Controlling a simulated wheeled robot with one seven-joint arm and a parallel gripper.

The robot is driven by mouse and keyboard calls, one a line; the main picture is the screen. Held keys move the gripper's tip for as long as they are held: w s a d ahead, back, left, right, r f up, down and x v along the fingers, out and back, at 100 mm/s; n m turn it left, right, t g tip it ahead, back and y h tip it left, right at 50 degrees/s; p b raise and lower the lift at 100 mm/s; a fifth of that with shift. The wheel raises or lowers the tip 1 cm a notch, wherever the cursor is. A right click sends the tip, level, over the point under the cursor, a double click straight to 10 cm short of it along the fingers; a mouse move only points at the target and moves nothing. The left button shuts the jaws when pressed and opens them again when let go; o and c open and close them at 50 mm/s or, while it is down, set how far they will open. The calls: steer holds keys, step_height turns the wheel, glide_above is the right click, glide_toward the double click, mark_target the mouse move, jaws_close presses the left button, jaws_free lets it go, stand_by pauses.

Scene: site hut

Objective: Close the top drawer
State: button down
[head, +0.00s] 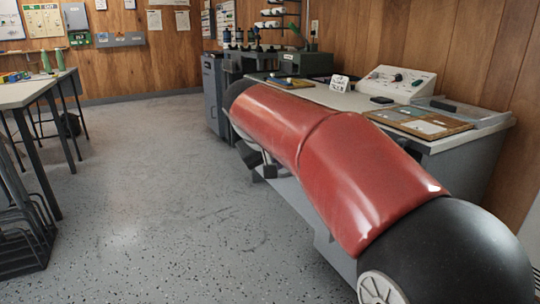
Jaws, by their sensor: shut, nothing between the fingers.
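A grey desk (343,98) with a pale top runs along the right wall. My red arm lies across its front and hides most of the drawer side. A strip of light grey furniture (292,193) shows below my arm; I cannot tell whether it is the top drawer or how far that drawer is out. My gripper (257,164) shows only in part, as dark pieces under the far end of my arm, low beside the desk front. It is shut and empty. I cannot tell whether it touches the desk.
A grey cabinet (214,92) stands beyond the desk. On the desktop are a control box (397,82), a board with papers (420,121) and a small sign (339,83). A table (30,92) and a black rack (22,240) stand at left. The floor between is clear.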

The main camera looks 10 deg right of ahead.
steer(key=shift+w+d+f, duration=0.1)
steer(key=shift+w+d, duration=0.15)
steer(key=shift+d, duration=0.45)
steer(key=shift+w+d+f, duration=0.1)
steer(key=shift+w+d, duration=0.15)
steer(key=shift+d, duration=0.4)
steer(key=shift+w+d+f, duration=0.1)
steer(key=shift+w+d, duration=0.15)
steer(key=shift+d, duration=0.45)
steer(key=shift+d+r, duration=0.1)
steer(key=w+d+p, duration=0.3)
steer(key=d+p, duration=0.2)
steer(key=d, duration=0.6)
steer(key=w+d+p, duration=0.4)
steer(key=d+p, duration=0.1)
steer(key=d, duration=0.7)
steer(key=shift+w, duration=0.3)
